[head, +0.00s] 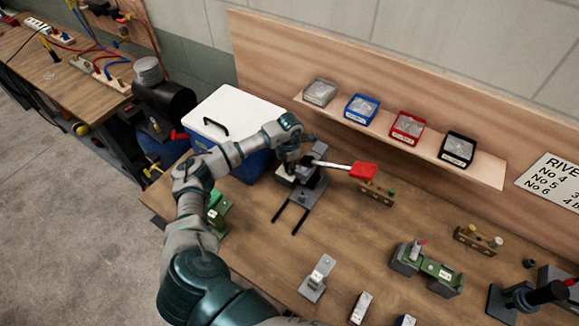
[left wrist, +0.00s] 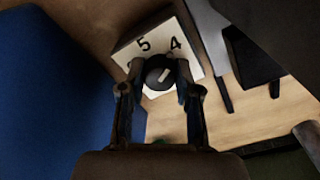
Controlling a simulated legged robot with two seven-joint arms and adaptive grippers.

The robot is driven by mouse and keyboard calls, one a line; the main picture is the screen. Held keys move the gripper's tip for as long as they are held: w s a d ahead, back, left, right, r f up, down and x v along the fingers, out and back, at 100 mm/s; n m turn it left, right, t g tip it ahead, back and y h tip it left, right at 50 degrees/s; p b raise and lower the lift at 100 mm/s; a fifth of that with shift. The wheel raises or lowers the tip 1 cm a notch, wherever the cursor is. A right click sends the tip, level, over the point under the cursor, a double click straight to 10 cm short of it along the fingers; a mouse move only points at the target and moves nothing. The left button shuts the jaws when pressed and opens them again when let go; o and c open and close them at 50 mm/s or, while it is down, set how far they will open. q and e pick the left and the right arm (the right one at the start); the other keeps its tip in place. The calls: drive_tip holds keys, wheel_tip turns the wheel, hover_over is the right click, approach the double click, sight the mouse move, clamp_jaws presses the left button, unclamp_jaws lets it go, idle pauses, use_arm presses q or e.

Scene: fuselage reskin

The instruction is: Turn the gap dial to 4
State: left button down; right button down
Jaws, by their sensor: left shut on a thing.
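The gap dial (left wrist: 157,72) is a round black knob with a pale pointer mark, on a white plate (left wrist: 133,52) printed with 5 and 4. The mark slants up and right, roughly toward the 4; any other numbers are hidden by my fingers. My left gripper (left wrist: 158,76) is shut on the dial, one finger on each side. In the head view my left gripper (head: 287,164) is at the left side of the grey tool (head: 312,187) with the red-handled lever (head: 363,171); the dial is hidden there. My right gripper is not in view.
A blue box with a white lid (head: 232,115) stands close left of the tool. A shelf (head: 430,150) with several small bins runs along the back. A green fixture (head: 427,268) and small blocks stand front right. Bare bench lies between.

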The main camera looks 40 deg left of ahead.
use_arm(q)
drive_tip(key=shift+a+r, duration=0.15)
drive_tip(key=c, duration=0.8)
unclamp_jaws()
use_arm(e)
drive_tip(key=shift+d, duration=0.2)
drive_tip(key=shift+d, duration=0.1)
use_arm(q)
wheel_tip(320, 180, up, 12)
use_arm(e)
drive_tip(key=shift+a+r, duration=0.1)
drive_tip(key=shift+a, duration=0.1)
